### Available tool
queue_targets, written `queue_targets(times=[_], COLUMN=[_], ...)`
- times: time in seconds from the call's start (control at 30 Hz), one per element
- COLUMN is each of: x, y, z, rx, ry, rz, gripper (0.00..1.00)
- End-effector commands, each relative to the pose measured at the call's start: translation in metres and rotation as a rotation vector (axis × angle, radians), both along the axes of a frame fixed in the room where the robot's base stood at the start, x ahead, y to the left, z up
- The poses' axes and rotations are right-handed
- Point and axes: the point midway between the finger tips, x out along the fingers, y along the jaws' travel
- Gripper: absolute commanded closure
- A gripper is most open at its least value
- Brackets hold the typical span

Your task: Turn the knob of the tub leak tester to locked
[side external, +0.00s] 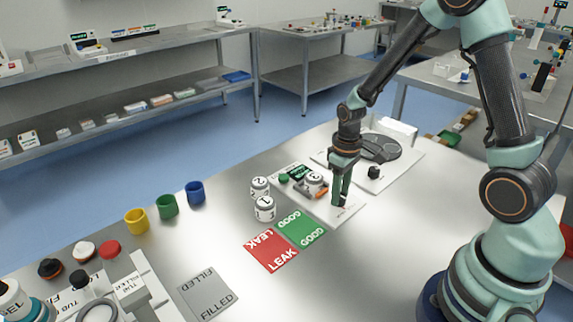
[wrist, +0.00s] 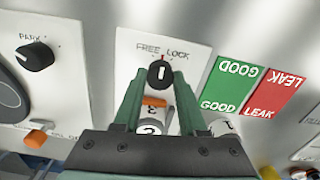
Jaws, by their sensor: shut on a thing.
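The tub leak tester (wrist: 190,47) is a white plate with a black knob (wrist: 160,74) below the printed words FREE and LOCK. The knob's white mark points roughly up, toward a short red line between the two words. My gripper (wrist: 160,80) is shut on the knob, one green finger on each side. In the side external view my gripper (side external: 341,195) reaches down onto the tester (side external: 348,212) and the knob is hidden. A white tub (side external: 315,179) sits in the tester, beside an orange part (side external: 323,191).
Green GOOD (side external: 301,229) and red LEAK (side external: 270,250) mats lie in front. Another plate with a black PARK knob (side external: 374,172) is behind my gripper.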

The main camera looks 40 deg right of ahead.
Motion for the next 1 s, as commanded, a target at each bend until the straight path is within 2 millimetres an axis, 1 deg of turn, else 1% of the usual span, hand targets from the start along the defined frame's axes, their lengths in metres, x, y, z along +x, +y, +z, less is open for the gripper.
queue_targets(times=[0.3, 0.6, 0.8, 1.0], x=[0.0, 0.0, 0.0, 0.0], y=[0.0, 0.0001, 0.0001, 0.0001], z=[0.0006, 0.0006, 0.0006, 0.0007], rx=[0.0, 0.0, 0.0, 0.0], ry=[0.0, 0.001, 0.001, 0.001], rz=[-0.298, -0.54, -0.648, -0.708], gripper=[1.0, 1.0, 1.0, 1.0])
